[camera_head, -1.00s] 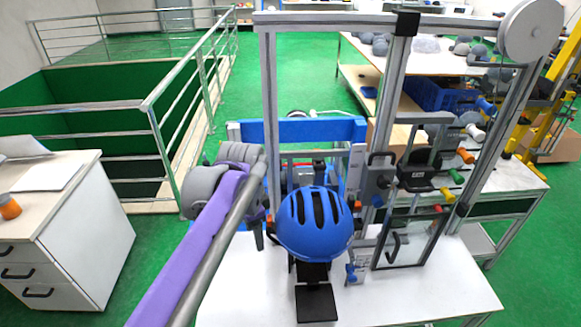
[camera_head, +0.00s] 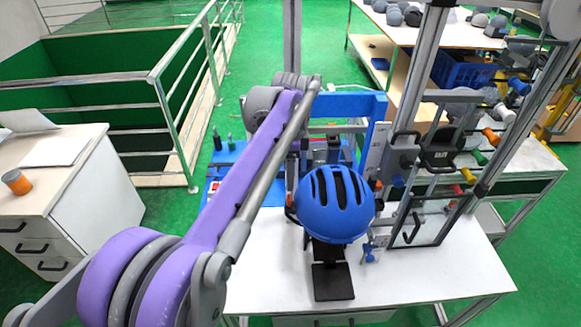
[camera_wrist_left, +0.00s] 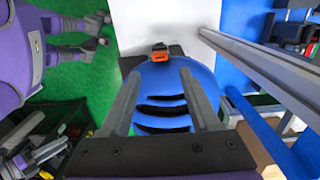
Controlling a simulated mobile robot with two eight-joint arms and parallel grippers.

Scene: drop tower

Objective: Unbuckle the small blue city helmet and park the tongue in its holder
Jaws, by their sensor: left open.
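The blue city helmet (camera_head: 336,203) sits upright on a black stand (camera_head: 333,281) on the white table. In the left wrist view the helmet (camera_wrist_left: 165,118) lies below and between my left fingers. My left gripper (camera_wrist_left: 160,78) is open and empty, its fingers apart over the vented shell. In the head view my left arm hides most of that gripper. An orange-red piece (camera_wrist_left: 160,52) with a black part shows at the helmet's edge; I cannot tell whether it is the buckle or the tongue's holder. The strap and tongue cannot be made out. My right gripper is not seen.
A grey metal frame post (camera_head: 406,100) and a clear panel (camera_head: 420,222) stand right of the helmet. A blue frame (camera_head: 340,104) is behind it. The white table (camera_head: 425,280) is clear in front. A drawer cabinet (camera_head: 65,215) stands at the left.

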